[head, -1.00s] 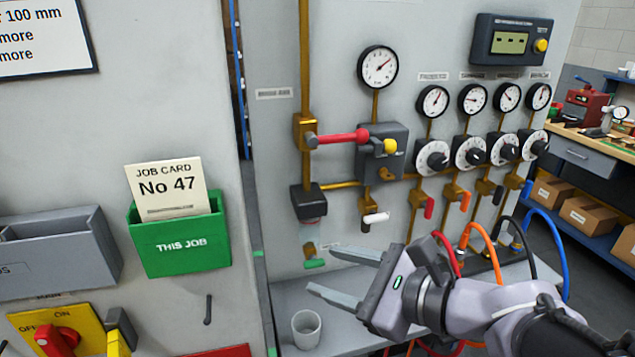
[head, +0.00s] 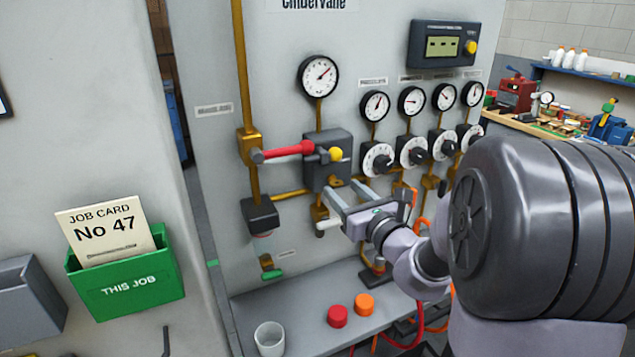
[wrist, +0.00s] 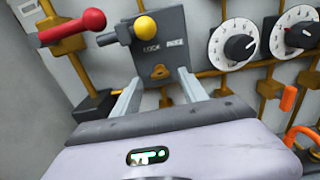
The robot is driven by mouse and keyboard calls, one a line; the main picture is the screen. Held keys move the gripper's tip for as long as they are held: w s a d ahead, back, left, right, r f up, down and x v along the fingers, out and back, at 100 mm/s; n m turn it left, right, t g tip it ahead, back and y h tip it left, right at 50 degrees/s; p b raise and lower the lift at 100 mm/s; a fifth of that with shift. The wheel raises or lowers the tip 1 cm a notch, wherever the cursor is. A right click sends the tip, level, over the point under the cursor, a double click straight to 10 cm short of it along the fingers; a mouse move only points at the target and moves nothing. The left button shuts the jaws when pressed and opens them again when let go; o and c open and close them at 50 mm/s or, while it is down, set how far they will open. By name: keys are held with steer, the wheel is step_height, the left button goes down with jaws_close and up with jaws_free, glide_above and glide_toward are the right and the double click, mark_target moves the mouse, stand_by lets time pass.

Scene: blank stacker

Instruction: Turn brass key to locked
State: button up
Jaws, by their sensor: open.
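The brass key (wrist: 160,73) sits in the lower part of the grey lock box (head: 316,146) on the panel. In the wrist view it lies between and just beyond my fingertips, below the words "LOCK" and another label that is hard to read. In the head view the key is hard to make out near the fingers. My gripper (wrist: 158,88) is open and empty, with its two fingers pointing at the box on either side of the key. It also shows in the head view (head: 346,194), just below the box.
A red-handled lever (head: 288,149) and a yellow knob (head: 336,154) project above the key. A white-handled valve (head: 328,224) is just below left of my gripper. Dials (head: 378,159) stand to the right. The shelf below holds a cup (head: 269,338) and red and orange caps (head: 338,316).

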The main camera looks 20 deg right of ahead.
mark_target(335, 182)
steer(key=shift+w, duration=1.45)
steer(key=shift+r, duration=0.1)
jaws_close()
